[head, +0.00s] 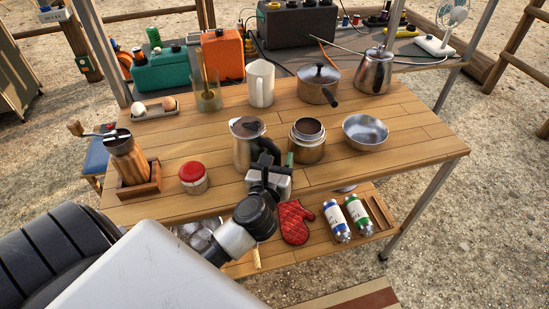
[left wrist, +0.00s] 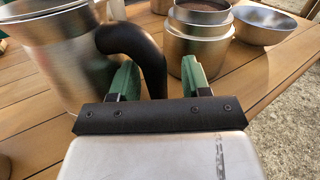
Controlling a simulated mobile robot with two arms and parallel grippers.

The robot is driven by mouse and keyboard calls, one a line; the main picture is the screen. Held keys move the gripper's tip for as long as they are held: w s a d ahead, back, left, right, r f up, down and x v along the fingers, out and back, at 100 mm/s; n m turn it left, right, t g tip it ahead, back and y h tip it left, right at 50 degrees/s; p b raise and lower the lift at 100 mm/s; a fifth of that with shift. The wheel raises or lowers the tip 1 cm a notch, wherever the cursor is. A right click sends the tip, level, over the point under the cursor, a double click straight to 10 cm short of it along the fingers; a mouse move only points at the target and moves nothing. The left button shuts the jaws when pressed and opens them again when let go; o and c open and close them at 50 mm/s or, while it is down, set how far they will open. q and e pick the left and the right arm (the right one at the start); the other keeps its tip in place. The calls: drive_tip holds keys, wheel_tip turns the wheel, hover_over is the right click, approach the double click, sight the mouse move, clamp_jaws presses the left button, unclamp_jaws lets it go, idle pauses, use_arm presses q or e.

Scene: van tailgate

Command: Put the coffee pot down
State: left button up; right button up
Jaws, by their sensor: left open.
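The coffee pot (head: 243,152) is a steel pot with a black handle, standing upright on the wooden table. In the left wrist view the pot's steel body (left wrist: 75,60) fills the upper left, and its black handle (left wrist: 150,58) curves down between my fingers. My left gripper (head: 277,163) is at the handle's side of the pot. Its green fingers (left wrist: 157,75) are open, one on each side of the handle, with a gap visible on the right side. Part of the handle's lower end is hidden behind the gripper. My right gripper is not in view.
A steel canister (head: 307,148) stands close right of the gripper, with a metal bowl (head: 365,133) beyond it. A red-lidded jar (head: 193,178) and wooden grinder (head: 130,160) stand left. A white pitcher (head: 261,85) and saucepan (head: 317,88) stand behind. A lower shelf holds a red mitt (head: 294,222).

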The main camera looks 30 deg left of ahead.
use_arm(q)
drive_tip(key=shift+r+p, duration=0.35)
drive_tip(key=shift+r, duration=0.3)
drive_tip(key=b+v, duration=0.2)
drive_tip(key=v, duration=1)
